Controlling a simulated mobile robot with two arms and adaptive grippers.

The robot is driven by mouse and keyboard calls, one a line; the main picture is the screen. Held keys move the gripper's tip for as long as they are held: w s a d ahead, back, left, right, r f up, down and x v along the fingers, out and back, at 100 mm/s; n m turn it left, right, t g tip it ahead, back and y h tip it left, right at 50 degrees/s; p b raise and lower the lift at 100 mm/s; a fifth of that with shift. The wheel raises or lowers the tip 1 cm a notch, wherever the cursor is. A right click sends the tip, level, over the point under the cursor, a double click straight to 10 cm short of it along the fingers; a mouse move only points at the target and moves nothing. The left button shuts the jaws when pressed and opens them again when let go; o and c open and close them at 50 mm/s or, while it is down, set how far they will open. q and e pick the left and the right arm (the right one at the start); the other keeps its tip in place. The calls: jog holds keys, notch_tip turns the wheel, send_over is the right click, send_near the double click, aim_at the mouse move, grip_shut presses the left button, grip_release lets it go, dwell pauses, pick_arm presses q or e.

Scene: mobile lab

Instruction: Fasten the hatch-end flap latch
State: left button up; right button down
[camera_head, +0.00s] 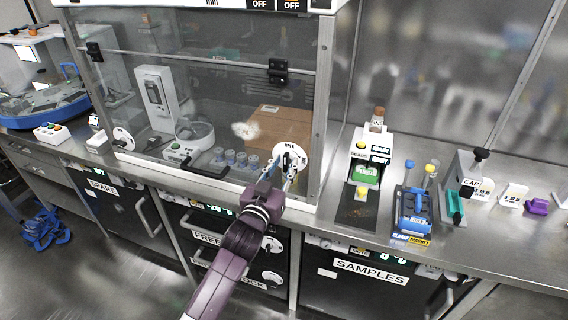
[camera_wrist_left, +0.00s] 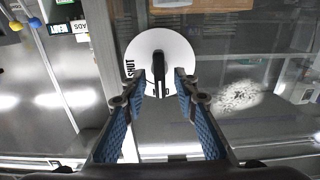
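A round white latch disc (camera_head: 302,149) with a dark knob (camera_head: 288,160) is on the lower right corner of the clear hood front. The word OPEN shows at its top in the head view. In the left wrist view the disc (camera_wrist_left: 136,52) shows the word SHUT at its side, and the knob (camera_wrist_left: 159,66) stands lengthwise between my fingers. My left gripper (camera_head: 280,176) is at this disc. In the left wrist view its fingertips (camera_wrist_left: 160,80) are apart, one on each side of the knob, with a narrow gap visible. My right gripper is not in view.
A second white disc (camera_head: 123,138) is at the hood's lower left corner. Behind the clear front (camera_head: 215,95) are a cardboard box (camera_head: 280,125) and several small jars. On the right bench stand a white device (camera_head: 368,150) and a blue rack (camera_head: 412,212). Drawers are below.

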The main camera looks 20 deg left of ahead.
pick_arm(q)
jog(key=c, duration=0.8)
grip_shut()
